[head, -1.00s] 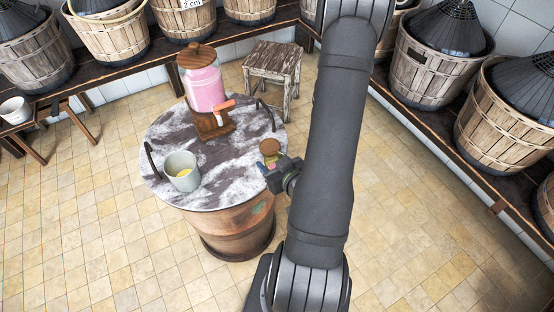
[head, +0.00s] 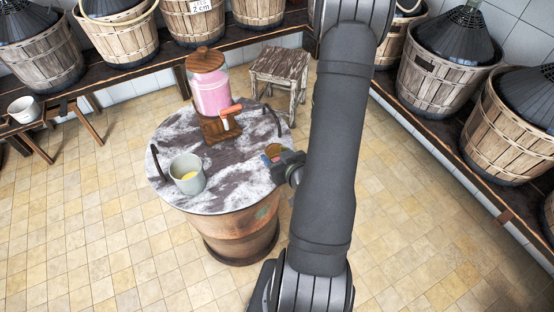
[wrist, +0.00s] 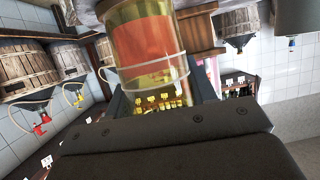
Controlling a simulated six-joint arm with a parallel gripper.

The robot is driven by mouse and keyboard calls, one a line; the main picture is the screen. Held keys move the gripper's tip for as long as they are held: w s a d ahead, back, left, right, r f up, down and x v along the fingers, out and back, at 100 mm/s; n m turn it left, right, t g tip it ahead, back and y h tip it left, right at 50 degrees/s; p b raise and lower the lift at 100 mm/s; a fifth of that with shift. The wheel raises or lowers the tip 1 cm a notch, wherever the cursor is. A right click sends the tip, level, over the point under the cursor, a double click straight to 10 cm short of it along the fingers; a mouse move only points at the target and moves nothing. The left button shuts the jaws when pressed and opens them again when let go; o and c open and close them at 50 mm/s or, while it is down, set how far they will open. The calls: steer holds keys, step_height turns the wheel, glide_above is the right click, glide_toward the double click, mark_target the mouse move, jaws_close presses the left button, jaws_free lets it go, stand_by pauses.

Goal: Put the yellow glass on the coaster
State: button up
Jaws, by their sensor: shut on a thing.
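The yellow glass (wrist: 150,55) is clear yellow, with a pale ring around it, and fills the upper middle of the wrist view between the jaws. A reddish-orange patch shows through it. My gripper (head: 270,159) is shut on the glass near the right edge of the marble table top. In the head view the glass is too small and covered to make out clearly. A small round brown thing (head: 274,149), which looks like the coaster, shows just behind the gripper, partly covered. I cannot tell whether the glass touches it.
A pink drink dispenser (head: 211,92) with a wooden lid and base stands at the back of the round table (head: 228,180). A grey pot (head: 187,176) with something yellow inside stands at the front left. Dark handles rise at the table's edges. A wooden stool (head: 279,75) stands behind.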

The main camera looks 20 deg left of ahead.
steer(key=shift+w+a, duration=0.75)
steer(key=shift+w, duration=0.9)
steer(key=shift+w+a, duration=0.7)
steer(key=shift+w, duration=0.9)
steer(key=shift+w+a, duration=0.75)
steer(key=shift+w, duration=0.9)
steer(key=shift+f, duration=1.45)
steer(key=o, duration=1.3)
steer(key=v, duration=1.7)
steer(key=shift+s, duration=0.15)
